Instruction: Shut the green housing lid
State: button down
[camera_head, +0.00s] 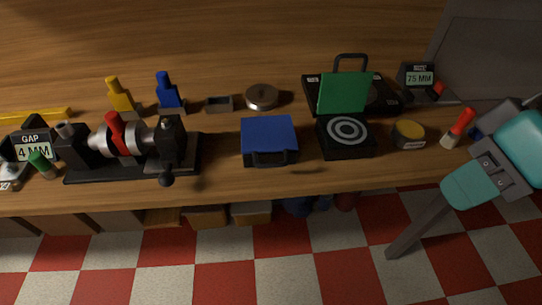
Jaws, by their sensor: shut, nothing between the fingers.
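The green lid (343,92) stands open, roughly upright, at the back edge of its black housing (346,150). A black loop handle (350,57) shows at the lid's top edge. White rings (347,129) show on the uncovered top of the housing. My gripper (393,251) is at the lower right, with its grey fingers together and empty. It appears in front of the bench over the checkered floor, well apart from the lid.
A blue-lidded box (269,135), shut, stands left of the green housing. A yellow-topped round tin (408,134) and a red-topped piece (461,124) stand to its right. A black unit (385,98) and a display (419,79) stand behind. A clamp-like fixture (130,145) is at left.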

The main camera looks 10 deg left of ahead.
aim_at(341, 93)
jog(key=k, duration=0.5)
jog(key=u, duration=0.95)
jog(key=i, duration=1.25)
jog(key=z, duration=0.7)
jog(key=i, duration=0.35)
jog(key=z, duration=0.35)
